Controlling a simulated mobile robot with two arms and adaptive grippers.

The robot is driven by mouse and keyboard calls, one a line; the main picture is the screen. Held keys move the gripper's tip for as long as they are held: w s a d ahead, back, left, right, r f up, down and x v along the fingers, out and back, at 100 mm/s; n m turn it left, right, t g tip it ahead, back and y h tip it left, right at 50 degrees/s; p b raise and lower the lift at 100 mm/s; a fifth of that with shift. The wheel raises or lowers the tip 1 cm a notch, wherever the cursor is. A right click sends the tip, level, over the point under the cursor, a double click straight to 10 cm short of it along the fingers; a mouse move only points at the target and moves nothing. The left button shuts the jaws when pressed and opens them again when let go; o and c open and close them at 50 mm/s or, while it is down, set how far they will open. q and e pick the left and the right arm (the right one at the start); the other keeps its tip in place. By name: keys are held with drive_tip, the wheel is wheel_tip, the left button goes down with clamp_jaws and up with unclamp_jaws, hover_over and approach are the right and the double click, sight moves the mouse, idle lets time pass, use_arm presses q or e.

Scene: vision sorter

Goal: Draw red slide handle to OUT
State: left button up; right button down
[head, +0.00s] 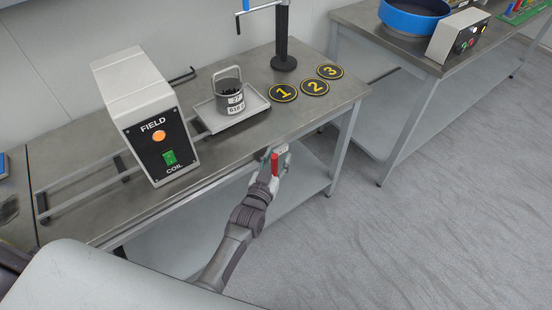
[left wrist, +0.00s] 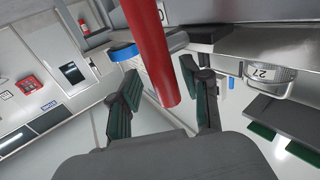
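The red slide handle (head: 275,165) is at the front edge of the steel bench. It shows large as a red bar in the left wrist view (left wrist: 150,50). My left gripper (head: 267,160) is right at the handle. In the left wrist view its two fingers (left wrist: 165,98) are apart, one on each side of the bar, with gaps showing. A small pale plate (head: 282,149) sits just above the handle; its lettering is too small to read. My right gripper is not in view.
A second bench (head: 395,50) is at the right. The floor (head: 430,220) there is clear.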

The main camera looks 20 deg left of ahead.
use_arm(q)
drive_tip(key=shift+s+a+f, duration=0.1)
drive_tip(key=shift+s+a, duration=0.1)
drive_tip(key=shift+s, duration=0.9)
drive_tip(key=s, duration=0.9)
drive_tip(key=shift+s+a, duration=0.3)
drive_tip(key=shift+s, duration=0.1)
drive_tip(key=s+f+m+g, duration=0.1)
drive_tip(key=s+f+g, duration=0.4)
drive_tip(key=f, duration=0.9)
drive_tip(key=s+f+g, duration=0.4)
drive_tip(key=s+f, duration=0.4)
drive_tip(key=f, duration=0.5)
drive_tip(key=s+a+f+g, duration=0.2)
drive_tip(key=s+f, duration=0.2)
drive_tip(key=s, duration=0.4)
drive_tip(key=s+a+f+g, duration=0.3)
drive_tip(key=s+f, duration=0.2)
drive_tip(key=s, duration=0.4)
drive_tip(key=s+a+f+g+y, duration=0.1)
drive_tip(key=s+a+f+g, duration=0.1)
drive_tip(key=s+f, duration=0.3)
drive_tip(key=s+g, duration=0.1)
drive_tip(key=s, duration=0.2)
drive_tip(key=shift+s+a+f+m, duration=0.2)
drive_tip(key=shift+s+m, duration=0.05)
drive_tip(key=shift+m, duration=0.05)
